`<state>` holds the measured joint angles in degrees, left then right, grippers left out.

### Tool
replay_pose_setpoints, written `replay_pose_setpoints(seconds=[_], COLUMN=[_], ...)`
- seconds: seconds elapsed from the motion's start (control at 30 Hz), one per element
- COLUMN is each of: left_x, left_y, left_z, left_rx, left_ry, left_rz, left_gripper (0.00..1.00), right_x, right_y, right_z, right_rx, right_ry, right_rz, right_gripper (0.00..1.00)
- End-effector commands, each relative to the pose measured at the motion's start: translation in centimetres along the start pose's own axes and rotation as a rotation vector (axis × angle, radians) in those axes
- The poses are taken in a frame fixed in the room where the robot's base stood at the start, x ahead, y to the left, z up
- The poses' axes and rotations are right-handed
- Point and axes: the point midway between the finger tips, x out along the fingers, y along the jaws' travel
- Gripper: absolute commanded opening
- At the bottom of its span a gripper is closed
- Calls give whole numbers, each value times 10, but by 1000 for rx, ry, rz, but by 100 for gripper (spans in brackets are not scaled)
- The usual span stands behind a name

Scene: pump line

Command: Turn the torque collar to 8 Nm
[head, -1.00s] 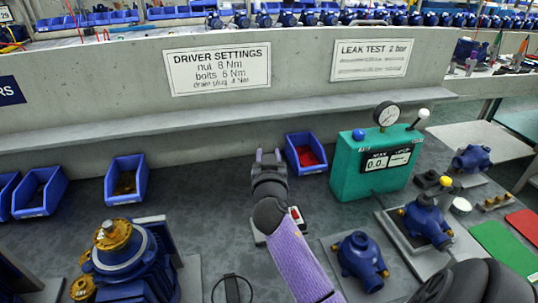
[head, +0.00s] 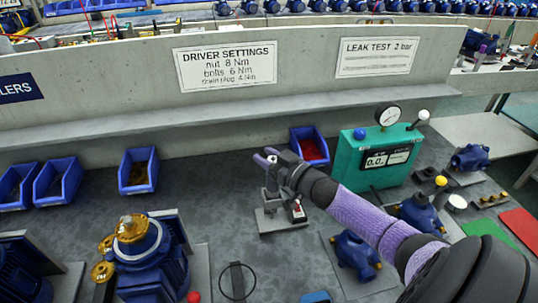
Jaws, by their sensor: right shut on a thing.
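My right gripper (head: 265,157) reaches in from the lower right and is shut at the top of a small upright grey driver. The driver stands on a stand with a light grey base plate (head: 268,226) and a red part (head: 297,208). The collar itself is mostly hidden by the fingers, and its setting cannot be read. The driver settings sign (head: 226,65) on the wall reads nut 8 Nm, bolts 6 Nm; the drain plug line is blurred. My left gripper is not in view.
A red-filled blue bin (head: 309,147) and a green leak tester (head: 355,170) stand behind and right of the gripper. Blue pumps (head: 354,251) lie below my right arm. A large blue pump with a yellow top (head: 150,258) stands at lower left.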

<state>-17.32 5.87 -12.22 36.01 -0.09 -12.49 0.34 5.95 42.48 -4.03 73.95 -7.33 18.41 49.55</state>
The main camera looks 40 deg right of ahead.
Motion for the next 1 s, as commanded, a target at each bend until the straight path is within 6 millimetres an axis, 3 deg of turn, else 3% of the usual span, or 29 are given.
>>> replay_pose_setpoints(seconds=[0.4, 0.97, 1.0], left_x=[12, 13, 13], left_y=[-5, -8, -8], left_z=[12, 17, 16], left_rx=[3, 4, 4], left_ry=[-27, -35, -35], left_rz=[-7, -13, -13], left_gripper=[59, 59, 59], right_x=[0, 0, 0], right_y=[-3, -4, -4], right_z=[1, 0, 0], right_rx=[-1, 0, 0], right_ry=[0, 1, 1], right_rz=[-167, -190, -190], right_gripper=[0, 0, 49])
